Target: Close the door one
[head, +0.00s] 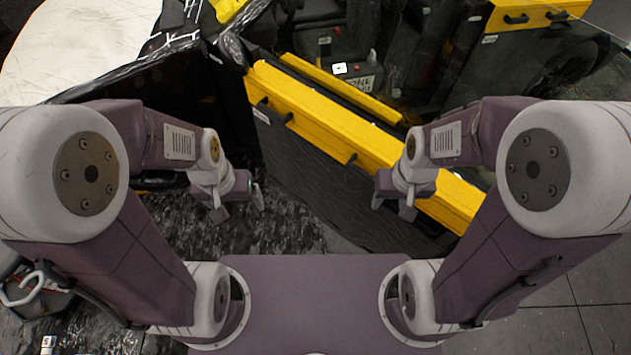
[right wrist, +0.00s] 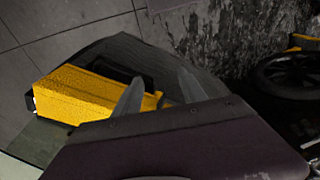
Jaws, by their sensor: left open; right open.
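A long panel with a yellow top edge (head: 330,125) and a dark face (head: 325,185) runs diagonally across the middle of the head view; it looks like a door standing open. My left gripper (head: 238,205) is open and empty, left of the panel. My right gripper (head: 392,198) is open, over the panel's lower right part in the picture; contact cannot be told. In the right wrist view, the yellow edge (right wrist: 85,95) lies beyond its spread fingers (right wrist: 158,95).
Another yellow-topped unit (head: 535,14) stands at the upper right. Crumpled dark sheeting (head: 280,225) covers the floor at left. A pale round surface (head: 80,45) is at the upper left. Bare tiled floor (head: 560,290) shows at the lower right. A dark wheel (right wrist: 290,75) is in the wrist view.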

